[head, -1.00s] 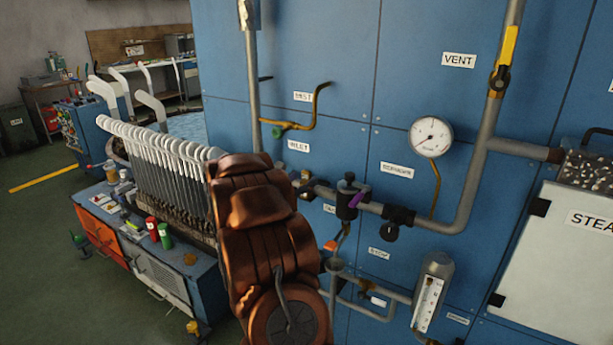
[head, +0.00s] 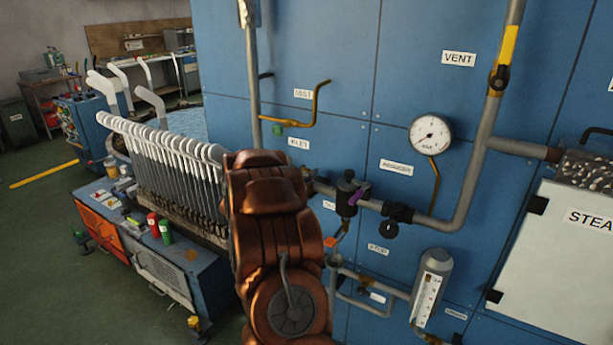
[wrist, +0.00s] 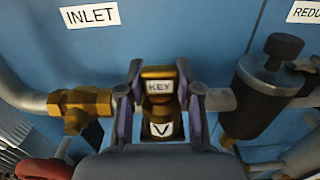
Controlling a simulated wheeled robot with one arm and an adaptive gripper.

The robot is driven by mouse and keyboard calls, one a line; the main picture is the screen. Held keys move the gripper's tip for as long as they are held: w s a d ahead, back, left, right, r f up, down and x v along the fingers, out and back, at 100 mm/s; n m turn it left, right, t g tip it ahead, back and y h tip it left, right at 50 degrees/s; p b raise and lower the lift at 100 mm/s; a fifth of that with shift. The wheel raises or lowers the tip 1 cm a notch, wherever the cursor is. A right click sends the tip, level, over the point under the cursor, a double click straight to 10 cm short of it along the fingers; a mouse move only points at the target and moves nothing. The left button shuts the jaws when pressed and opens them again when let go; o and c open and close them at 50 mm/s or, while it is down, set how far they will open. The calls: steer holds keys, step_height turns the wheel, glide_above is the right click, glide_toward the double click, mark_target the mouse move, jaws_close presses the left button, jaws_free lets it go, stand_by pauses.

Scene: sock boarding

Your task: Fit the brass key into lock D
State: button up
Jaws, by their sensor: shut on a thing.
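In the wrist view a brass piece labelled KEY (wrist: 158,86) stands between the purple-edged fingers of my gripper (wrist: 160,78), which is shut on it. Just below it, nearer the camera, is a brass part marked V (wrist: 161,129); I cannot tell whether it belongs to the key or to a lock. The key is in front of a grey horizontal pipe, and I cannot tell whether it touches it. No label D is readable in either view.
A brass fitting (wrist: 78,108) on the pipe is left of the key, under the INLET label (wrist: 90,15). A dark cylindrical valve body (wrist: 266,80) stands close on the right.

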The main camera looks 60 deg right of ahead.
jaws_close()
steer(key=shift+r, duration=0.1)
